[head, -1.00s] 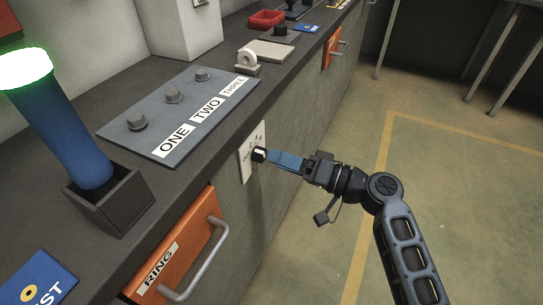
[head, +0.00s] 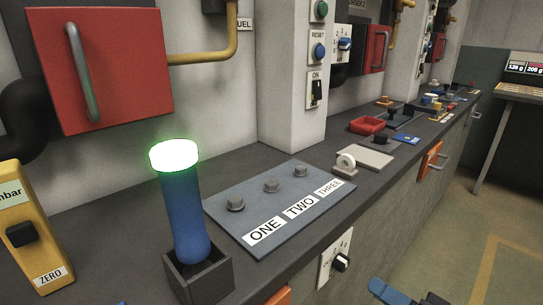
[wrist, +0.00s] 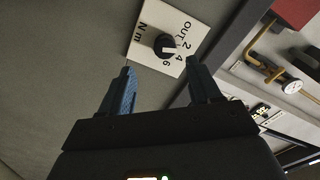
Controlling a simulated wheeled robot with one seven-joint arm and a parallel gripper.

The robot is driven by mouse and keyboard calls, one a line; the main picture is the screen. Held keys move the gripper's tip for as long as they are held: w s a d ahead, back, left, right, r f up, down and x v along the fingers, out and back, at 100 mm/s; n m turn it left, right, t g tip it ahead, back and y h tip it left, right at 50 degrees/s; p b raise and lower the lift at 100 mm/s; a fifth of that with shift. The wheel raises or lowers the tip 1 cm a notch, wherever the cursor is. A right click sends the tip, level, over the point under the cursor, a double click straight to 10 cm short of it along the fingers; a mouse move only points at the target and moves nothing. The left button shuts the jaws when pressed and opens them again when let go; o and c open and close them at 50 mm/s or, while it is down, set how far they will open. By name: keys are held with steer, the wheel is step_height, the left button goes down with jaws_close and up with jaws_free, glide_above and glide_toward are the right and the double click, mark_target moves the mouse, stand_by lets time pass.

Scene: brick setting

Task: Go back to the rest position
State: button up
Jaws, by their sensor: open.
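My gripper (wrist: 162,88) is open and empty in the wrist view, its two blue fingers spread apart. A black knob (wrist: 165,45) on a white dial plate (wrist: 147,22) is beyond the fingertips, with a gap between. In the head view the same knob (head: 341,263) sits on its plate (head: 326,262) on the bench's front face. Only a blue finger and a bit of the dark body of my gripper (head: 388,291) show at the bottom edge there; the rest of the arm is out of frame.
The bench top (head: 330,210) holds a panel (head: 232,232) labelled ONE, TWO, THREE and a blue post (head: 184,215) with a glowing green top. A red cabinet (head: 135,70) hangs at upper left. An orange drawer (head: 430,160) has a protruding handle. Open floor (head: 480,250) lies at right.

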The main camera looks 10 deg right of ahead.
steer(key=s+a+f+m+g+h+p, duration=0.1)
steer(key=s+f+h+p, duration=0.2)
steer(key=s, duration=0.7)
steer(key=s+a+f+g+h+p, duration=0.1)
steer(key=s+h+p, duration=0.1)
steer(key=s+h, duration=0.6)
steer(key=s+a+r+n+t+p, duration=0.1)
steer(key=s+r+n+p, duration=0.1)
steer(key=s+r, duration=0.6)
steer(key=s+a+r+n+t+y+p, duration=0.1)
steer(key=s+r+n+p, duration=0.2)
steer(key=s+r, duration=0.5)
step_height(320, 180, up, 4)
steer(key=shift+s+a+f+t, duration=0.15)
steer(key=shift+a+t, duration=0.15)
